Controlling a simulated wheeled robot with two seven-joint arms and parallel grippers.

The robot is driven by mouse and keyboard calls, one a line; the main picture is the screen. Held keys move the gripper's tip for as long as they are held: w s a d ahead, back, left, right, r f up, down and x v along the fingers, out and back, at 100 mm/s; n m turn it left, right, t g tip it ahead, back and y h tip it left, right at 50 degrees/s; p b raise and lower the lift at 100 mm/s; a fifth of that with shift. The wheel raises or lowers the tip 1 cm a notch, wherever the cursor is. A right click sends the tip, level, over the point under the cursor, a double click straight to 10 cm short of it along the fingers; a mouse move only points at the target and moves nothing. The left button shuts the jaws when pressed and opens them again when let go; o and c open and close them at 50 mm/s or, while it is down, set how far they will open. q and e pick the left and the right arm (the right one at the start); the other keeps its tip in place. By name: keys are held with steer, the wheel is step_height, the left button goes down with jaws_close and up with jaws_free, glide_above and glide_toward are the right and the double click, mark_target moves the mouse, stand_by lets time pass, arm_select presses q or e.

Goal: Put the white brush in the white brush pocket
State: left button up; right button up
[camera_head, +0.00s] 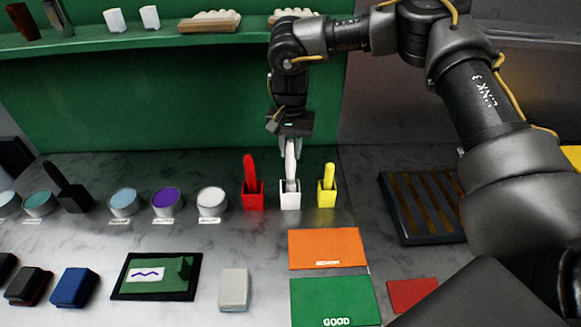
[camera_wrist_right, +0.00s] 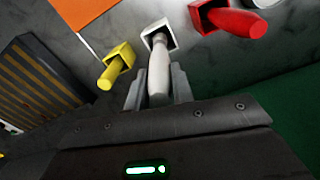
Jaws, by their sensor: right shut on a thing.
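The white brush (camera_head: 291,166) stands upright in my right gripper (camera_head: 290,148), which is shut on its handle. The brush's lower end is at the mouth of the white brush pocket (camera_head: 290,202) and appears to be inside it. In the right wrist view, the white brush (camera_wrist_right: 158,75) runs between the fingers of my right gripper (camera_wrist_right: 157,92) into the opening of the white pocket (camera_wrist_right: 148,40). How deep the tip sits is hidden by the pocket walls. My left gripper is out of view.
A red pocket (camera_head: 253,201) with a red brush stands left of the white one, and a yellow pocket (camera_head: 326,199) with a yellow brush right. Paint cups, including a white one (camera_head: 212,202), stand further left. Orange (camera_head: 325,246) and green (camera_head: 333,301) mats lie in front.

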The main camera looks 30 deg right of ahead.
mark_target(290, 162)
steer(key=shift+a+f, duration=0.15)
steer(key=shift+f, duration=0.05)
steer(key=shift+s+f, duration=0.1)
steer(key=shift+f, duration=0.25)
step_height(290, 162, down, 4)
steer(key=shift+r+p, duration=0.25)
steer(key=shift+p, duration=0.35)
steer(key=o, duration=1)
